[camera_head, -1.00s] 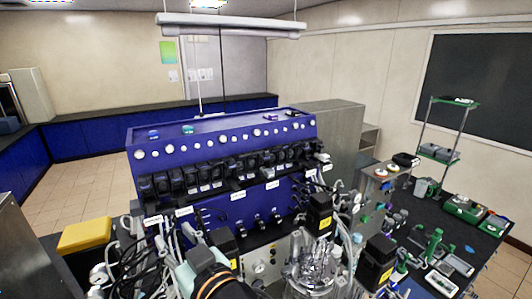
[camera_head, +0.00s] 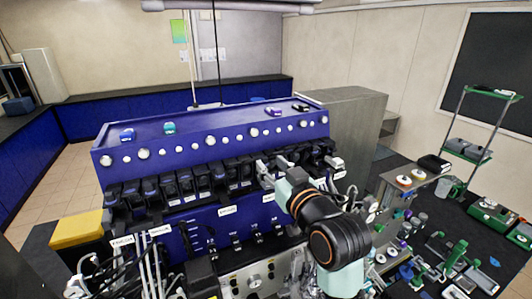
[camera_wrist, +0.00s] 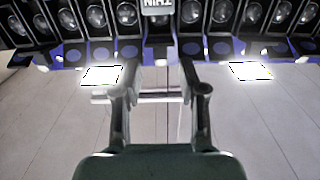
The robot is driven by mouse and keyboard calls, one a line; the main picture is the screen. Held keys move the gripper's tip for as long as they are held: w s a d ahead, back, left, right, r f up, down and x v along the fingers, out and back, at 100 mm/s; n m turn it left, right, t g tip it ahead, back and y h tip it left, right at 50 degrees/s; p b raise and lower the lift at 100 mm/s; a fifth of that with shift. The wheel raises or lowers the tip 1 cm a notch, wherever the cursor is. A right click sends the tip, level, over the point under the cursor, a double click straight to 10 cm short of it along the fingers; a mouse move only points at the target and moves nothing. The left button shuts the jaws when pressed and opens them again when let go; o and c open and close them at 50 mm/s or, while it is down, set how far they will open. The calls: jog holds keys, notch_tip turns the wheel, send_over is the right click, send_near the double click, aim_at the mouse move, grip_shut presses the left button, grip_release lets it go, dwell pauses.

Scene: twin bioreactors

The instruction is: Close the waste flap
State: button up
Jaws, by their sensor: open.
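A row of black flap-covered units (camera_head: 190,184) runs along the front of the blue bioreactor cabinet (camera_head: 210,148). I cannot tell which of them is the waste flap, as the labels are too small or overexposed to read. My gripper (camera_head: 270,172) is at the right part of this row, its fingers pointing at the units. In the wrist view my gripper (camera_wrist: 159,84) has its two fingers apart with nothing between them. The black units (camera_wrist: 215,15) line the top of that view, beyond the fingertips. Contact with a flap cannot be made out.
Bright white labels (camera_wrist: 102,75) sit below the row in the wrist view. Tubes and cables (camera_head: 140,280) crowd the lower left beside a yellow box (camera_head: 78,228). A dark bench (camera_head: 440,235) with green instruments stands at the right. A grey cabinet (camera_head: 335,125) stands behind.

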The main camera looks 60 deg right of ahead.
aim_at(265, 159)
jog(key=p+x, duration=0.1)
jog(key=x, duration=0.4)
jog(key=shift+c, duration=0.2)
grip_shut()
